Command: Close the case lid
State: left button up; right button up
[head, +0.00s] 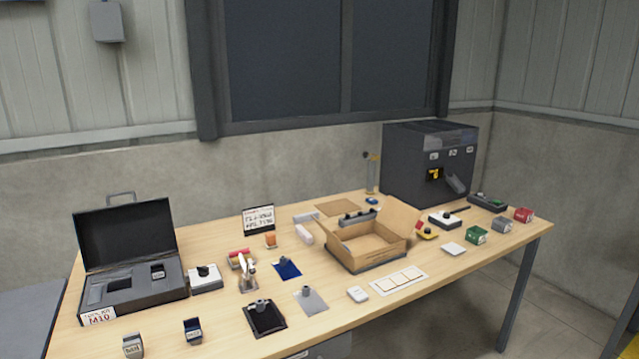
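A dark grey case (160,291) stands at the left end of the wooden table. Its lid (125,233) is open and stands up at the back, leaning slightly backward. A thin handle shows above the lid's top edge. Inside the case are grey foam with a rectangular recess and a small dark box (158,271). A white label reading M10 (98,316) is on the case's front left. Neither of my grippers shows in the head view.
A white block with a black knob (205,278) stands close to the case's right side. Two small boxes (193,331) (133,346) lie in front of the case. An open cardboard box (366,249) is mid-table, and a dark machine (429,165) stands at the back right.

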aim_at(109, 237)
jog(key=i+j+u, duration=0.2)
jog(key=j+u, duration=0.15)
jog(key=i+j+u, duration=0.2)
jog(key=u, duration=0.15)
jog(key=i+j+u, duration=0.35)
jog(key=k+l, duration=0.05)
jog(key=l, duration=0.05)
